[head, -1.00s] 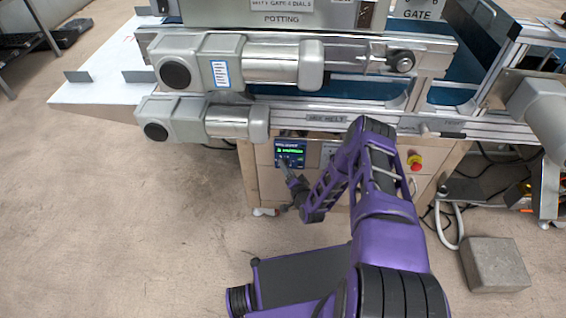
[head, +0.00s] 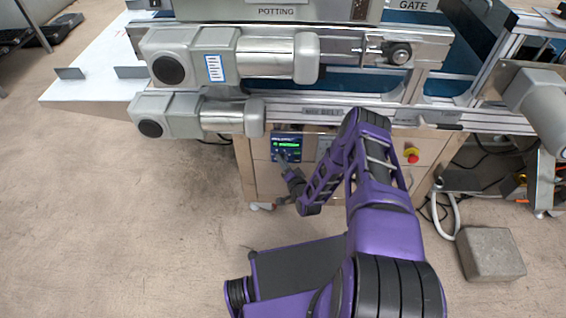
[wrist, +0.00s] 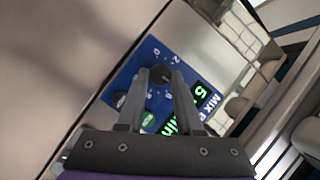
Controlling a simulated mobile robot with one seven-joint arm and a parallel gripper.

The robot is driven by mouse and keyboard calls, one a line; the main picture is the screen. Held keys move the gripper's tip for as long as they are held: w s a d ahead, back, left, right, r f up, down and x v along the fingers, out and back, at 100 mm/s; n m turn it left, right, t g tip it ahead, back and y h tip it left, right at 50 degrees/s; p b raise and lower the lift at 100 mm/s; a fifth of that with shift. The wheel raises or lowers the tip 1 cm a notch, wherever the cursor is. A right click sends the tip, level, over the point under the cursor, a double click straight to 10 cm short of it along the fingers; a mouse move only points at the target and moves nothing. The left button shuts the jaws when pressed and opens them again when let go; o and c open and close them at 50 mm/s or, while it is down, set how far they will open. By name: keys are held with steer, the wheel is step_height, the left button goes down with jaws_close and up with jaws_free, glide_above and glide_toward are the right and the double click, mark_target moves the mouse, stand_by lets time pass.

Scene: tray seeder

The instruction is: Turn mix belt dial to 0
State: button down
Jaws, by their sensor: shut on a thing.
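The mix belt panel is a small blue panel (wrist: 148,52) on the light cabinet front, marked "MIX B…" with green digits, partly covered by my fingers. My gripper (wrist: 160,73) is shut on the dial, one finger on each side. In the head view the panel (head: 287,143) shows a green readout, with my gripper (head: 282,158) at its lower edge; the dial is hidden there. The dial's exact setting is too small to tell.
A red emergency stop button (head: 412,155) is on the cabinet to the right of my arm. Grey motors (head: 200,118) and the conveyor rail overhang above the panel. A grey block (head: 490,254) and cables lie on the floor at right.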

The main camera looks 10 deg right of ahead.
steer(key=shift+r, duration=0.1)
steer(key=shift+w+a+n+g+h, duration=0.1)
steer(key=shift+a+n+g+h, duration=0.35)
steer(key=shift+n+h, duration=2.15)
steer(key=shift+w+a+n+g+h, duration=0.2)
steer(key=shift+n+g+h, duration=0.35)
steer(key=shift+n+h, duration=2)
steer(key=shift+w+a+n+g+h, duration=0.1)
steer(key=shift+a+n+g+h, duration=0.35)
steer(key=shift+n+h, duration=2.1)
steer(key=n+y, duration=0.2)
steer(key=shift+d+n, duration=0.1)
steer(key=shift+n, duration=0.2)
steer(key=c, duration=0.6)
jaws_free()
steer(key=shift+s, duration=0.1)
